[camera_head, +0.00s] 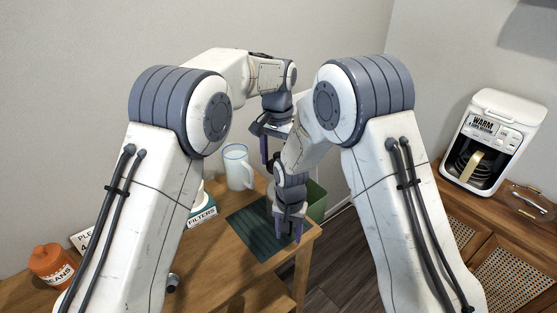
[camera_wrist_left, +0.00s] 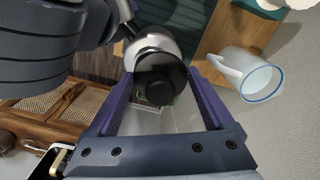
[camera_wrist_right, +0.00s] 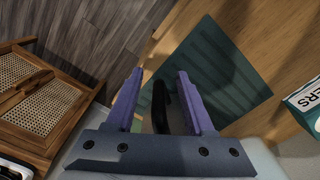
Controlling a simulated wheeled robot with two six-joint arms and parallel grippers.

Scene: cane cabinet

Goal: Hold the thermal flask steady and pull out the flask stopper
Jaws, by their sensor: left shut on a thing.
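The thermal flask (camera_wrist_left: 150,38) shows in the left wrist view as a silver body with a black stopper (camera_wrist_left: 162,80) on the side toward the camera. My left gripper (camera_head: 268,150) is shut on the stopper, with a purple finger on either side of it. A black curved handle (camera_wrist_right: 160,108) stands between the fingers of my right gripper (camera_wrist_right: 159,74), with gaps on both sides, so this gripper looks open around it. In the head view my right arm hides most of the flask. I cannot tell whether the stopper has moved in the neck.
A white mug (camera_head: 238,168) with a blue rim stands behind the dark green mat (camera_head: 250,228). A filters box (camera_head: 202,217) is left of the mat. An orange beans jar (camera_head: 52,265) is far left. A green bin (camera_head: 316,200) stands beyond the table edge. A coffee maker (camera_head: 494,140) is right.

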